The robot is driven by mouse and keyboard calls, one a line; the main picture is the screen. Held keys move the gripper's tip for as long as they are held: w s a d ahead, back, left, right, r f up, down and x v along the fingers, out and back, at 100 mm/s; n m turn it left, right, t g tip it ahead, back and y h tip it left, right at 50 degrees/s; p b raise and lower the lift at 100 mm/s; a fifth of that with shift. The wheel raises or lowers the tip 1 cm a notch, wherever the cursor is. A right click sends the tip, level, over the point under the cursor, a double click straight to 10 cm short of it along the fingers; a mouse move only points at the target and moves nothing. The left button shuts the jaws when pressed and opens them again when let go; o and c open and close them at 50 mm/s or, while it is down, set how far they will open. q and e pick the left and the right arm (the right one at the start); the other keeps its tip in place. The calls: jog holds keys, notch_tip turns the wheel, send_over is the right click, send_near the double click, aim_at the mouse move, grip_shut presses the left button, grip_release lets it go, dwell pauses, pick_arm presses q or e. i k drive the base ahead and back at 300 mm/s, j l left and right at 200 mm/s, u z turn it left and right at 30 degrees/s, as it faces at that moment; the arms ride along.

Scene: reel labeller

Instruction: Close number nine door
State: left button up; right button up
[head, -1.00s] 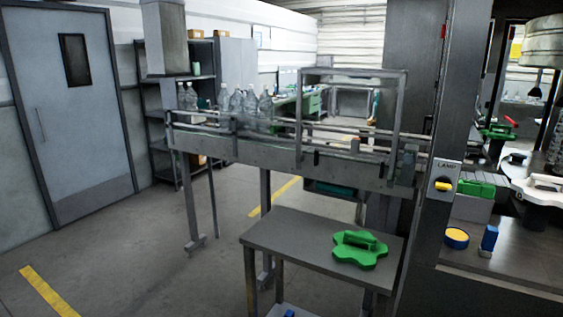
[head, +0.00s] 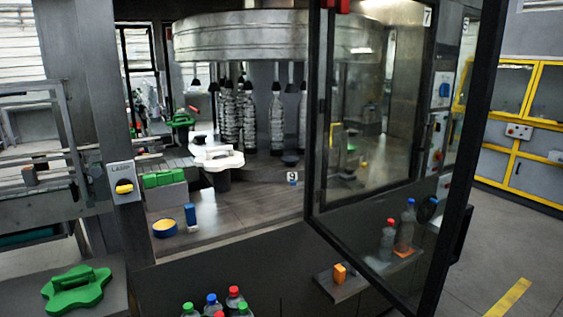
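A tall glass door (head: 468,150) with a black frame stands swung out from the reel labeller, in the right half of the head view. The number 9 label (head: 293,178) sits on the machine's front edge, just left of the door. The opening left of the door is uncovered, and the bottles and round top drum (head: 240,38) inside show plainly. No handle on the door can be made out for certain. Neither of my grippers is in view.
A panel labelled 7 (head: 427,18) shows behind the door. Capped bottles (head: 234,297) stand low in front of the machine. A green part (head: 76,289) lies on a side table at left. Open floor (head: 495,240) lies to the right, before yellow-framed cabinets (head: 525,130).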

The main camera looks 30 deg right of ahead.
aim_at(457, 213)
jog(key=z, duration=0.2)
jog(key=l+u, duration=0.2)
jog(key=l, duration=1)
jog(key=l+u, duration=0.2)
jog(key=l, duration=1)
jog(key=l+u, duration=0.15)
jog(key=l, duration=1.05)
